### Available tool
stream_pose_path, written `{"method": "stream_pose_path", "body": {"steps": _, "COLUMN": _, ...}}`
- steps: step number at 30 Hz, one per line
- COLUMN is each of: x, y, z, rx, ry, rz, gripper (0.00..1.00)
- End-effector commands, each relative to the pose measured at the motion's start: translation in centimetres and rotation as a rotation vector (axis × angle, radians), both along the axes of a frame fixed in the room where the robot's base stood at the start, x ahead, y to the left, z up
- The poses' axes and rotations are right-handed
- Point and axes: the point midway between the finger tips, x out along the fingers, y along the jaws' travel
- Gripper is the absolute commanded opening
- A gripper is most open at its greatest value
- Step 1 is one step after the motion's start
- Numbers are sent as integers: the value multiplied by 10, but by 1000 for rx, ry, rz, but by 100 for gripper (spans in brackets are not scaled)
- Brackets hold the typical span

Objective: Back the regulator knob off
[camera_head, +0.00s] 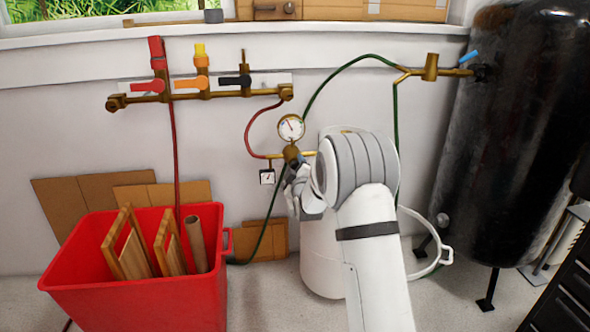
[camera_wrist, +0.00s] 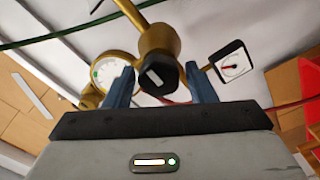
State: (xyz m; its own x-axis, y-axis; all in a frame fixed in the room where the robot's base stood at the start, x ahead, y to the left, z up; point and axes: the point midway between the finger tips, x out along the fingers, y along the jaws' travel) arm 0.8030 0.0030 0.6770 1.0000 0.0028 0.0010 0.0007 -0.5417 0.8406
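The regulator is a brass body (camera_head: 291,152) on the wall line, under a round white gauge (camera_head: 291,127). Its black knob (camera_wrist: 160,79), with a pale mark on its face, shows in the wrist view at the end of the brass body (camera_wrist: 157,42). My gripper (camera_wrist: 160,82) is open, with one blue-grey finger on each side of the knob. A small gap seems to show on both sides. In the head view my gripper (camera_head: 296,177) is just below the regulator, and I cannot make out the knob there.
A small square gauge (camera_head: 267,177) hangs left of my gripper. A red hose (camera_head: 249,135) and a green hose (camera_head: 318,90) run close by. A red bin (camera_head: 150,300) with boards stands lower left, a black tank (camera_head: 515,130) right. A white container (camera_head: 320,260) is behind my arm.

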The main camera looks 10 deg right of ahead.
Motion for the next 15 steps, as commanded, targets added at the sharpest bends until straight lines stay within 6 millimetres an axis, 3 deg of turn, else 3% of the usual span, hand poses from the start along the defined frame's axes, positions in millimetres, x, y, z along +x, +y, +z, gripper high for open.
{"method": "stream_pose_path", "body": {"steps": 3, "x": 0, "y": -1, "z": 0, "rx": 1, "ry": 1, "rz": -1, "gripper": 59}}
{"method": "stream_pose_path", "body": {"steps": 10, "x": -1, "y": -1, "z": 0, "rx": 1, "ry": 1, "rz": -2, "gripper": 59}}
{"method": "stream_pose_path", "body": {"steps": 15, "x": -16, "y": -1, "z": 1, "rx": 1, "ry": 3, "rz": -1, "gripper": 59}}
